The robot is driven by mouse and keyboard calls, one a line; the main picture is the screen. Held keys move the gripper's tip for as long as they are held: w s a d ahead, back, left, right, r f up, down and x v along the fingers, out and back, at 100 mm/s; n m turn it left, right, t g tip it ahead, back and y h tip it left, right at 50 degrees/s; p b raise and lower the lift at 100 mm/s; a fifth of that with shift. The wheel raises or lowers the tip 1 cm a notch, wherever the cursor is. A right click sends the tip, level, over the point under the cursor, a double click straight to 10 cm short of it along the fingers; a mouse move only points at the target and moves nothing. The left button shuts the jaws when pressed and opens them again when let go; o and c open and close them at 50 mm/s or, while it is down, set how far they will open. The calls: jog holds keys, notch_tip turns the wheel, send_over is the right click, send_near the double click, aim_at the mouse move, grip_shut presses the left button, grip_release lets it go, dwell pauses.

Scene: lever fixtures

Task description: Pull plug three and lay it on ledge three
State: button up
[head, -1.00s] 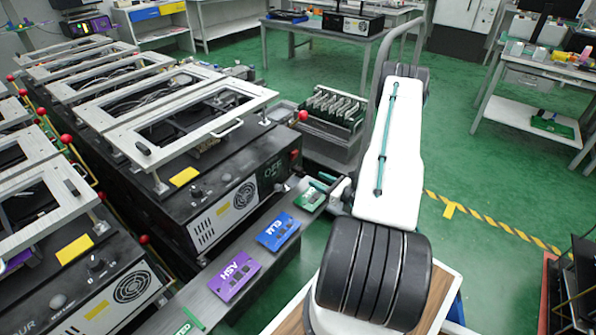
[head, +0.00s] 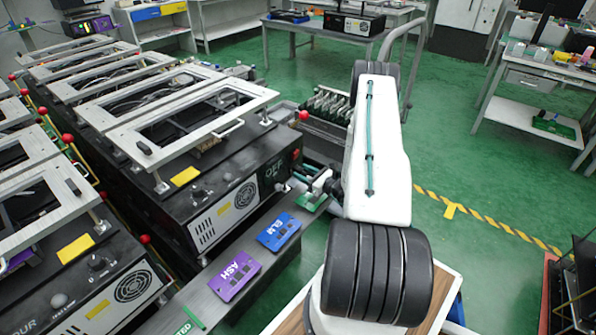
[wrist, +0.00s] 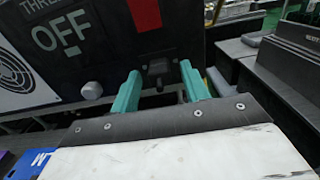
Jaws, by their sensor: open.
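Fixture three (wrist: 115,50) is a black box marked THREE and OFF in the wrist view; its OFF face (head: 278,170) also shows in the head view. A small dark plug or socket block (wrist: 158,70) is on its lower face. My gripper (wrist: 160,84) has its two teal fingers open, one on each side of this block, with visible gaps. In the head view my gripper (head: 306,179) is close to the fixture's right end. The grey ledge (head: 212,285) runs along the fixture front; its far end is partly hidden by my gripper.
A blue card (head: 278,232) and a purple card (head: 237,276) lie on the ledge. A red part (wrist: 146,14) and a pale round knob (wrist: 91,90) are on the fixture face. A rack of upright boards (head: 328,108) stands behind my arm.

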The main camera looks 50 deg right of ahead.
aim_at(303, 172)
jog(key=shift+w, duration=0.7)
dwell(0.5)
grip_shut()
jog(key=shift+s, duration=0.15)
jog(key=shift+s+d, duration=0.2)
jog(key=shift+s, duration=2.65)
